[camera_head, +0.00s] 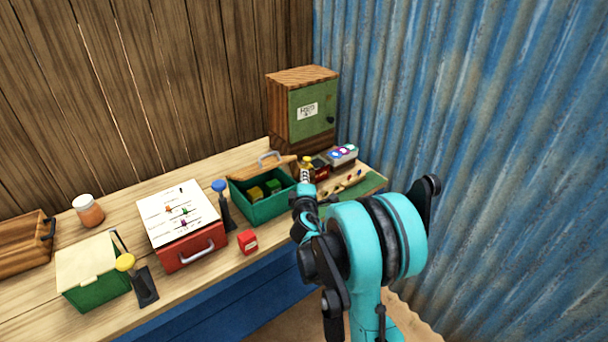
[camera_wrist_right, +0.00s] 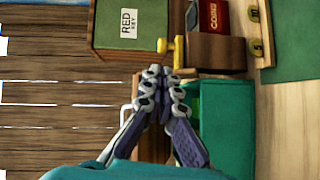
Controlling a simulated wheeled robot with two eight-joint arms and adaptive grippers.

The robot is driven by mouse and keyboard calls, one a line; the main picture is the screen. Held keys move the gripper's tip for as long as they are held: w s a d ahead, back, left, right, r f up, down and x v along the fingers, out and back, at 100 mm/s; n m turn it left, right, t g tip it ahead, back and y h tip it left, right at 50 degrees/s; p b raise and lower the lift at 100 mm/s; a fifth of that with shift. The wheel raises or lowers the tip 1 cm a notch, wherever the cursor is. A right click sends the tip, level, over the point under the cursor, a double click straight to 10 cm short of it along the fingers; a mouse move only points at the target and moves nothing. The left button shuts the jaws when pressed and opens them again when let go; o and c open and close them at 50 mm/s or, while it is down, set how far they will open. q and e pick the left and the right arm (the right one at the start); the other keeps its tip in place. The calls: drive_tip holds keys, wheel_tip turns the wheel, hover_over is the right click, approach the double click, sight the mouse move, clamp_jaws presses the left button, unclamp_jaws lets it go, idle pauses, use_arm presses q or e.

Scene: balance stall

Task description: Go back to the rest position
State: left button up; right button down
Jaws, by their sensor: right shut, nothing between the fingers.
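My right gripper (camera_head: 306,178) is over the right part of the workbench, beside the open green box and in front of the wooden cabinet. In the right wrist view its fingers (camera_wrist_right: 162,82) are together with nothing between them. Their tips point toward a small yellow knob (camera_wrist_right: 175,48) near the cabinet; I cannot tell whether they touch it. My right arm comes in from the lower right and hides part of the bench. My left gripper is not in view.
The open green box (camera_head: 262,210) holds yellow and green blocks. The wooden cabinet (camera_head: 313,108) has a green door. A red case (camera_head: 190,251), a red cube (camera_head: 247,241), a green box (camera_head: 95,290) and a jar (camera_head: 88,210) stand leftward. A blue corrugated wall (camera_head: 500,130) bounds the right.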

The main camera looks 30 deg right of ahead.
idle(0.4)
drive_tip(key=s+a+r+m+g+y, duration=0.25)
drive_tip(key=s+a+m, duration=0.35)
drive_tip(key=s+a, duration=0.3)
drive_tip(key=s+a+f+m+g+y, duration=0.2)
drive_tip(key=s+a+f+y, duration=0.1)
drive_tip(key=s+a, duration=0.5)
drive_tip(key=s+a+f+m+g+y, duration=0.2)
drive_tip(key=s+a, duration=0.6)
drive_tip(key=s, duration=0.4)
drive_tip(key=shift+s+a+f+g+y, duration=0.2)
drive_tip(key=shift+s+f+g+y, duration=0.15)
drive_tip(key=shift+y, duration=0.2)
drive_tip(key=shift+w, duration=0.1)
